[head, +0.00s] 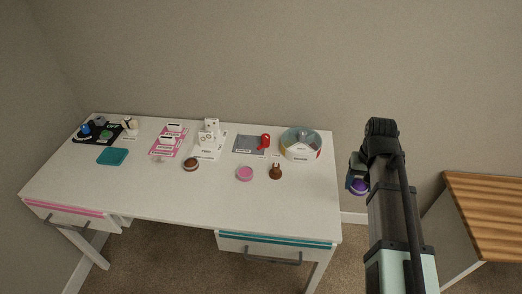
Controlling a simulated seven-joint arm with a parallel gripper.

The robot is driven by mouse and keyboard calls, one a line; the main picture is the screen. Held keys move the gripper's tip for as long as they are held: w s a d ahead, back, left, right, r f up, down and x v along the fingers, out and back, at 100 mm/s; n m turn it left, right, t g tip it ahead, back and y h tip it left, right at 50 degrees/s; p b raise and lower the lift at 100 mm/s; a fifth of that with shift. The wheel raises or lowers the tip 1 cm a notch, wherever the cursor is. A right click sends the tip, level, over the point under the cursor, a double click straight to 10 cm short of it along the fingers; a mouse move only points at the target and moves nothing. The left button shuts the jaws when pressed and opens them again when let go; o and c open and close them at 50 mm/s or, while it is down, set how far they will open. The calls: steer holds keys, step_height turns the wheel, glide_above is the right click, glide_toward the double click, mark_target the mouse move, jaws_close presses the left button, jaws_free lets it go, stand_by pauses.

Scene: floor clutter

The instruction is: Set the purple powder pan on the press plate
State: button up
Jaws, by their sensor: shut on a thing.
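My gripper (356,174) is to the right of the desk, beyond its right edge and held up off the floor. It is shut on the purple powder pan (359,187), a small round purple disc that shows just below the fingers. The fingers hide part of the pan. A flat grey plate (245,144) lies toward the back right of the white desk, with a small red object beside it. A white plate with white blocks (207,151) lies to its left. The labels are too small to read, so I cannot tell which is the press plate.
The desk's front is clear. A wooden-topped cabinet (490,215) stands right.

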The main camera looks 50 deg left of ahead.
steer(key=s+a+n, duration=0.3)
steer(key=s+a, duration=0.6)
steer(key=a, duration=0.5)
steer(key=n, duration=1.1)
glide_above(226, 170)
steer(key=shift+a+f, duration=0.1)
steer(key=shift+f, duration=4.7)
steer(key=shift+f, duration=0.1)
steer(key=o, duration=1)
steer(key=shift+o, duration=0.2)
